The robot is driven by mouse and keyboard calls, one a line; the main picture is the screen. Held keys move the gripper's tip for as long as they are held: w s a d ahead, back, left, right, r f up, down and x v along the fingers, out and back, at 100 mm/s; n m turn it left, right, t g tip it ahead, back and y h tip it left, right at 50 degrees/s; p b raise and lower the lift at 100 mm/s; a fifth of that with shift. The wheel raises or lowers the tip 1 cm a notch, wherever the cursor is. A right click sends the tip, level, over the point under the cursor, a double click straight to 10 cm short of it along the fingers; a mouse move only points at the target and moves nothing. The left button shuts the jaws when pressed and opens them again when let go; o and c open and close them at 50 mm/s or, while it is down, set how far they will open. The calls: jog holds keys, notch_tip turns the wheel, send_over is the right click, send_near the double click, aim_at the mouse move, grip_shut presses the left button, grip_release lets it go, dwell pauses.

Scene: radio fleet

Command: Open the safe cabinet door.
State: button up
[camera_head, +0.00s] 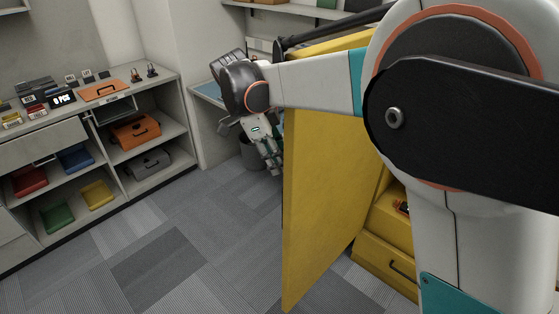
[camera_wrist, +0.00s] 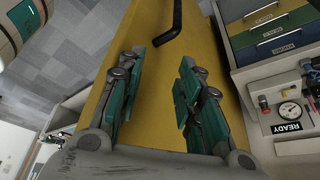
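The yellow safe cabinet door (camera_head: 325,190) stands swung well open in the head view, its edge toward the camera. Behind it to the right, part of the yellow cabinet interior (camera_head: 398,208) and a lower yellow front with a dark handle (camera_head: 385,262) show. My gripper (camera_head: 270,155) is just left of the door. In the wrist view my gripper (camera_wrist: 155,88) has its teal fingers spread with nothing between them. A yellow panel (camera_wrist: 152,110), apparently the door, lies beyond them, with a black bar handle (camera_wrist: 172,28) above the fingertips. My arm hides the cabinet's upper part.
A shelf unit (camera_head: 85,160) with coloured bins, cases and small radio items stands at the left. A dark bin (camera_head: 250,150) stands behind my gripper. The carpet (camera_head: 190,235) between shelf and door is clear. Labelled drawers (camera_wrist: 268,30) and a gauge (camera_wrist: 290,112) show in the wrist view.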

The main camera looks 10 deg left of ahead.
notch_tip(320, 180, up, 7)
jog(key=w+a+p, duration=0.2)
jog(key=p, duration=0.2)
jog(key=shift+r+p, duration=0.15)
jog(key=shift+p, duration=0.25)
dwell(0.5)
jog(key=shift+w, duration=0.1)
